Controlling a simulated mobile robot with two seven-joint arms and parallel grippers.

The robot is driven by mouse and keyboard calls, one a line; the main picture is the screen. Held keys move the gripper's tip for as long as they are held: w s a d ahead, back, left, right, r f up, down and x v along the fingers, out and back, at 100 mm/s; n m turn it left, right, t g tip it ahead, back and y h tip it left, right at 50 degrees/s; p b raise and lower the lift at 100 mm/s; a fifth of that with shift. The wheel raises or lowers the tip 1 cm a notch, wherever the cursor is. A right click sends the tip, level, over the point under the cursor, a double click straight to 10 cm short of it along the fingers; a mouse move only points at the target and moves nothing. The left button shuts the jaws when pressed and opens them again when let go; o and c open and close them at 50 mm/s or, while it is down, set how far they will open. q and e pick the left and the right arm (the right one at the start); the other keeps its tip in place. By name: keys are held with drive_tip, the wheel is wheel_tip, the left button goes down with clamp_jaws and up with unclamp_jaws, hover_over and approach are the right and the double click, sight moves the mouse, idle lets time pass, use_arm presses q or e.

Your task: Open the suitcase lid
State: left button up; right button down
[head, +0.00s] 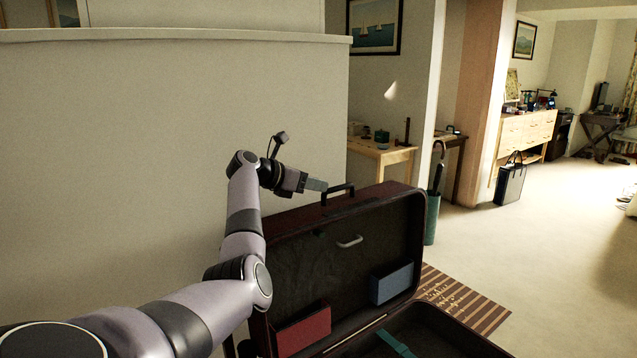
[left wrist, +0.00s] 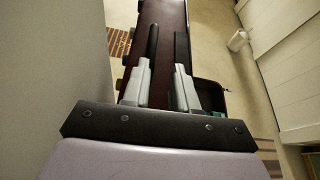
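The dark suitcase stands on the floor in the head view, its lid (head: 345,265) raised about upright and its lower shell (head: 432,332) partly cut off by the bottom edge. A black handle (head: 338,190) sits on the lid's top edge. My left gripper (head: 318,185) is beside that handle, above the lid's edge. In the left wrist view its two fingers (left wrist: 163,72) are apart with the reddish-brown lid edge (left wrist: 168,18) behind them, and nothing is seen clamped between them. My right gripper is not in view.
A red box (head: 303,330) and a blue box (head: 392,283) are against the lid's inside. A plain wall (head: 150,140) stands behind my left arm. A green umbrella stand (head: 432,218) is right of the lid. A striped rug (head: 465,300) lies beside the suitcase, with open floor beyond.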

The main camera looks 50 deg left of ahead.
use_arm(q)
drive_tip(key=a+v, duration=0.2)
drive_tip(key=v, duration=0.9)
drive_tip(key=shift+s+a+f, duration=0.2)
drive_tip(key=shift+s+a, duration=0.15)
idle(0.5)
drive_tip(key=shift+d, duration=0.1)
idle(0.6)
